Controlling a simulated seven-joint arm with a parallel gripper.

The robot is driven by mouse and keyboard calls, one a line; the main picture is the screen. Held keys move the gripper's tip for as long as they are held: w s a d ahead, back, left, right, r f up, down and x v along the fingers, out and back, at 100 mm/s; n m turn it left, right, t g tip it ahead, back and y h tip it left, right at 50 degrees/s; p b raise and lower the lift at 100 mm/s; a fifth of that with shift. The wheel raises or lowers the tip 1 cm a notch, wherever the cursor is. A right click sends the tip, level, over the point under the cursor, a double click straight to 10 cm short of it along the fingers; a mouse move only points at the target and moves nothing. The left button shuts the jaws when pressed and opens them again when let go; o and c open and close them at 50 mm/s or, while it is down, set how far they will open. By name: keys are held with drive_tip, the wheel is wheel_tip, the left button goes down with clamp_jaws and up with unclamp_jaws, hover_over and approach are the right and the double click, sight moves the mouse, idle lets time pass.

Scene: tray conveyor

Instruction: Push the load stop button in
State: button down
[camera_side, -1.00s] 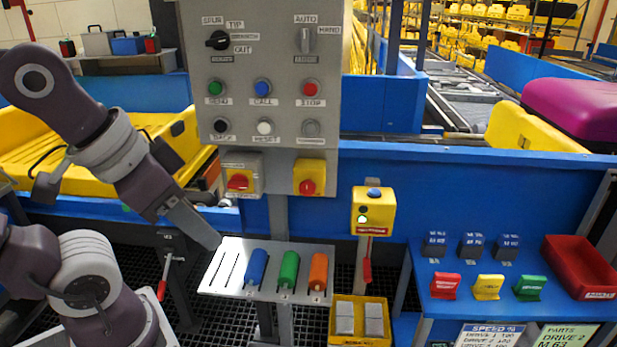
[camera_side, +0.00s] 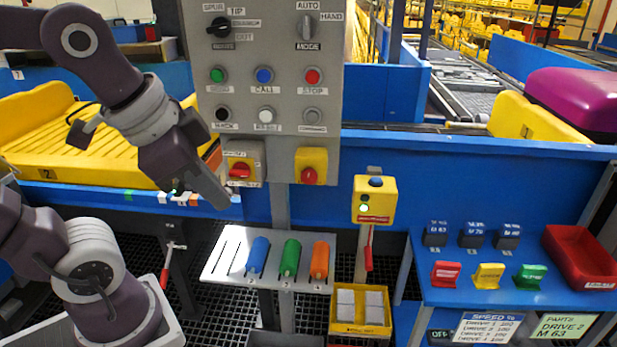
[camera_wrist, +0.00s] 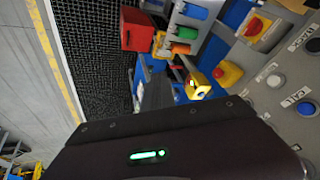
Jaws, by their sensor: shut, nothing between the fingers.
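A grey panel (camera_side: 265,40) stands at the centre with a red STOP button (camera_side: 313,75) among several round buttons. Below it a red knob on a yellow box (camera_side: 309,175) hangs at the lower right. A yellow post box (camera_side: 373,201) with a blue button on top and a lit green lamp stands further right. I cannot read which label says load stop. My gripper (camera_side: 228,202) is shut and empty, pointing down and right, left of the panel post and below the red rotary switch (camera_side: 239,170). It looks apart from every button.
A sloped plate with blue, green and orange handles (camera_side: 289,257) lies below my gripper. A blue side table (camera_side: 455,295) holds coloured tabs and a red tray (camera_side: 552,238). A blue rail runs behind. The wrist view shows the red knob's yellow box (camera_wrist: 228,73).

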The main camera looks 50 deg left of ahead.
drive_tip(key=w+a+f+m+g+y, duration=0.1)
drive_tip(key=w+a+f+m, duration=0.1)
drive_tip(key=w+m, duration=0.8)
drive_tip(key=w+a+f+m+g+y, duration=0.1)
drive_tip(key=w+a+m, duration=0.4)
drive_tip(key=w+m, duration=0.6)
drive_tip(key=shift+w+f+m, duration=0.2)
drive_tip(key=shift+f+m, duration=0.3)
drive_tip(key=shift+m, duration=0.6)
drive_tip(key=shift+a, duration=0.15)
drive_tip(key=w+a+f, duration=0.5)
drive_tip(key=f, duration=0.4)
drive_tip(key=shift+a+f, duration=0.2)
drive_tip(key=shift+f, duration=0.05)
drive_tip(key=shift+w, duration=0.1)
